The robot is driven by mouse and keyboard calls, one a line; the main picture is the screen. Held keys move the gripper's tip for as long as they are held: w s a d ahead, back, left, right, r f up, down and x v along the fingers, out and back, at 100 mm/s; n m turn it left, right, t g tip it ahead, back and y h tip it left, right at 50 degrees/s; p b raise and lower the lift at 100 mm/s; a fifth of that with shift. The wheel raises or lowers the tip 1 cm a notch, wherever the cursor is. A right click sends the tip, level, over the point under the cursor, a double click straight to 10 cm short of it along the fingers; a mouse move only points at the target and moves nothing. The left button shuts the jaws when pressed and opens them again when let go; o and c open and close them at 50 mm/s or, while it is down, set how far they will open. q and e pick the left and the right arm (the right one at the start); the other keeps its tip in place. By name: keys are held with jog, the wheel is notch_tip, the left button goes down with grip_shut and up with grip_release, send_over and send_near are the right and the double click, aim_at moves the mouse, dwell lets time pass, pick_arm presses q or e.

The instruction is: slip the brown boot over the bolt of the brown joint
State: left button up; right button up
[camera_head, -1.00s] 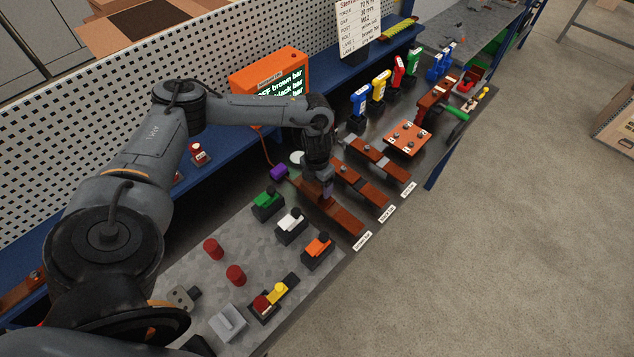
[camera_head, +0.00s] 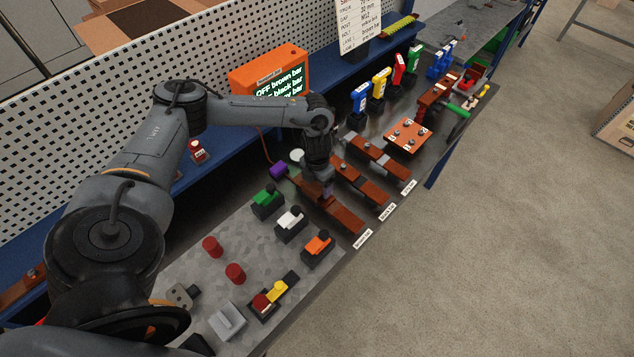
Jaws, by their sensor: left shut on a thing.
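The brown joint is the nearest of three copper bar joints, and its bar (camera_head: 343,217) runs toward the front edge by its label. My left gripper (camera_head: 324,196) points down over the middle of this joint, low and close to the bar. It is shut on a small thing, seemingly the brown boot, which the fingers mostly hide. The bolt of the joint is hidden behind the gripper. I cannot tell whether the boot touches the bolt or is around it. My right gripper is not in view.
Two red caps (camera_head: 235,273) stand on the grey mat at the front. Green, white and orange switch-like blocks (camera_head: 290,224) stand left of the joint. Two other bar joints (camera_head: 360,181) lie behind it. An orange display box (camera_head: 268,73) stands at the back. A purple piece (camera_head: 279,170) is close by.

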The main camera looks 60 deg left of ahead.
pick_arm(q)
jog(key=shift+f+b, duration=0.3)
jog(key=shift+f, duration=0.25)
jog(key=o, duration=1)
jog(key=shift+c, duration=0.2)
notch_tip(320, 180, up, 6)
jog(key=shift+f, duration=0.25)
notch_tip(320, 180, up, 4)
jog(key=shift+r+p, duration=0.15)
jog(key=shift+p, duration=0.7)
jog(key=shift+r+p, duration=0.35)
jog(key=shift+r, duration=0.15)
